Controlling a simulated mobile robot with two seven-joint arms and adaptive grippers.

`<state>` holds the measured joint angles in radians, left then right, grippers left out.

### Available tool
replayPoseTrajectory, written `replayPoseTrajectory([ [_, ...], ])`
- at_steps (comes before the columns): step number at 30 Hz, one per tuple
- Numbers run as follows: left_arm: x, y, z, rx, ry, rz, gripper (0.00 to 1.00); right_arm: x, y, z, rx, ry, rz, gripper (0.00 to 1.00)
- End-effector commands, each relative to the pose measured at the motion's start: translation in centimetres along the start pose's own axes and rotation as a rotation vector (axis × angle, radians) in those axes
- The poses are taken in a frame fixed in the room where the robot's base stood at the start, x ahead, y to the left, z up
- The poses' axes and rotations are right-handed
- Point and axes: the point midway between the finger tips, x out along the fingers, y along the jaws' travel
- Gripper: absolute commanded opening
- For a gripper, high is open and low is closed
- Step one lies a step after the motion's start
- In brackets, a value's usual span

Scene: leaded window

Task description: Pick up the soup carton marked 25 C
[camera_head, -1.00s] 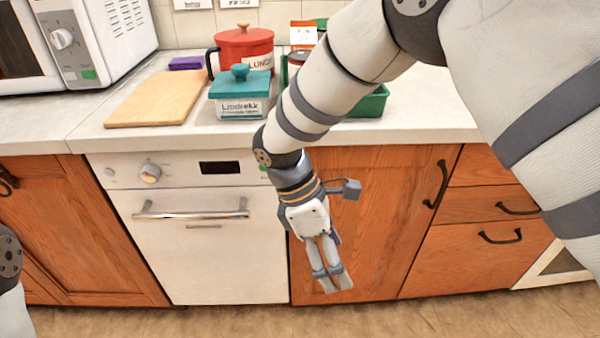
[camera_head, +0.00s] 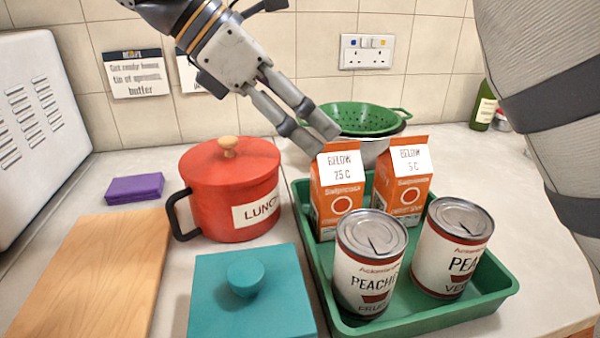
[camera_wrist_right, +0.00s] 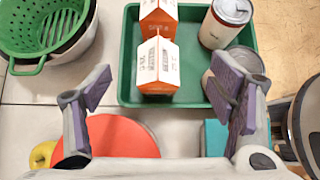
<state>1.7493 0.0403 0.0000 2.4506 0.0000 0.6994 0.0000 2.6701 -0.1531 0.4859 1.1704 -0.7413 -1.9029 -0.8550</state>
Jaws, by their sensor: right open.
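The soup carton marked 25 C (camera_head: 342,205) is orange and white. It stands upright in the green tray (camera_head: 436,327), at its back left corner. It also shows from above in the right wrist view (camera_wrist_right: 157,68). A similar carton marked 5 C (camera_head: 403,190) stands to its right. My right gripper (camera_head: 322,134) is above and just behind the top of the 25 C carton. Its fingers are spread and empty in the right wrist view (camera_wrist_right: 160,100), with the carton ahead of the gap between them. My left gripper is not in view.
A green colander (camera_head: 365,115) stands behind. A wooden board (camera_head: 95,270) lies left.

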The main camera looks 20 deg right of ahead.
Motion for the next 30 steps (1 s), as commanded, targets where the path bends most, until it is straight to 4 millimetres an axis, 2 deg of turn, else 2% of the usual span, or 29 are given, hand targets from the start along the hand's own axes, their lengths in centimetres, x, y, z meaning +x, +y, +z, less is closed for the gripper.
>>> replayPoseTrajectory([
  [3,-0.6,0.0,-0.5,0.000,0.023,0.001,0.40,2.6,-0.2,0.4,0.003,0.003,0.001,0.77],
  [10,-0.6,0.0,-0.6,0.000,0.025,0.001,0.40,6.1,0.1,0.0,0.000,0.002,-0.002,0.77],
  [15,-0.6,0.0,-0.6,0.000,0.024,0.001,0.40,9.3,0.5,-0.2,0.001,0.003,-0.001,0.77],
  [18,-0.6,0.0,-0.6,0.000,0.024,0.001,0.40,10.3,0.5,-0.2,0.002,0.002,0.000,0.77],
  [24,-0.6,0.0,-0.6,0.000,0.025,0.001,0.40,10.4,0.5,-0.2,0.004,0.002,0.002,0.77],
  [26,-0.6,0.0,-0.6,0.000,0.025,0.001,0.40,10.3,0.5,-0.2,0.004,0.002,0.002,0.65],
  [30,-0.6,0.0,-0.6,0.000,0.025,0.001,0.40,10.3,0.5,-0.2,0.004,0.002,0.002,0.34],
])
